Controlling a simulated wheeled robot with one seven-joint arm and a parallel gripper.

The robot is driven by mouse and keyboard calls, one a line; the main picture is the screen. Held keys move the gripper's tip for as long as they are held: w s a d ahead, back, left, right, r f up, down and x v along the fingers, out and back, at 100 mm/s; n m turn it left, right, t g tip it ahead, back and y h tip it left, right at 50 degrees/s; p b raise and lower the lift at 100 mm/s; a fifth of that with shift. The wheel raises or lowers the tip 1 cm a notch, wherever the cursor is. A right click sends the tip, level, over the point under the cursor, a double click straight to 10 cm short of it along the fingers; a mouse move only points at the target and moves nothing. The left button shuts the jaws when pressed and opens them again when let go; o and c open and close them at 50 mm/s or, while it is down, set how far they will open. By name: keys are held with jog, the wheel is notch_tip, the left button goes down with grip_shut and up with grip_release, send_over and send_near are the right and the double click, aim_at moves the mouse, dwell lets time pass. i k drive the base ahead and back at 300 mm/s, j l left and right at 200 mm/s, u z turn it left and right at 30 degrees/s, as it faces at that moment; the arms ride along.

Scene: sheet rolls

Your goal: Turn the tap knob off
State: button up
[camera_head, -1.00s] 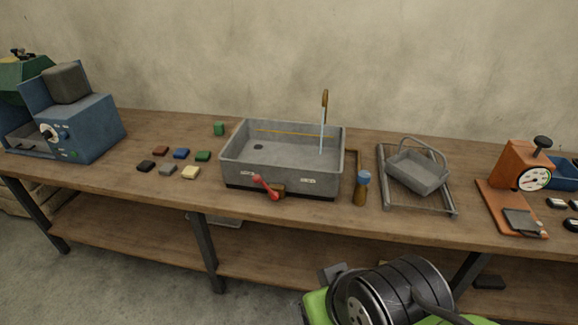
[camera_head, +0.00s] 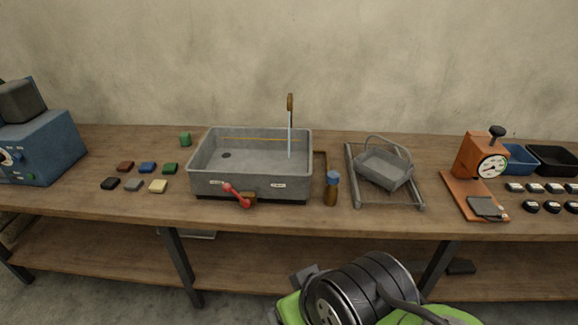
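The tap knob is a red lever (camera_head: 237,196) on the front of the grey basin (camera_head: 202,181), slanting down to the right. A brass-coloured spout (camera_head: 290,102) rises behind the basin, and a thin pale stream of water (camera_head: 290,140) runs from it into the basin. My arm, black and green, shows at the bottom of the view, below and to the right of the lever and well apart from it. My gripper's fingers cannot be made out.
The basin stands on a long wooden bench (camera_head: 100,209). A brown bottle with a blue cap (camera_head: 331,189) stands to its right, then a rack with a grey basket (camera_head: 383,170) and an orange scale (camera_head: 470,160). Small coloured blocks (camera_head: 148,167) lie to the left.

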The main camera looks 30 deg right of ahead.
aim_at(334, 176)
jog(key=i+j+z, duration=0.45)
jog(key=j, duration=0.15)
jog(key=j+z, duration=0.2)
jog(key=i+l+u, duration=0.1)
jog(key=i+l, duration=0.3)
jog(key=i, duration=0.05)
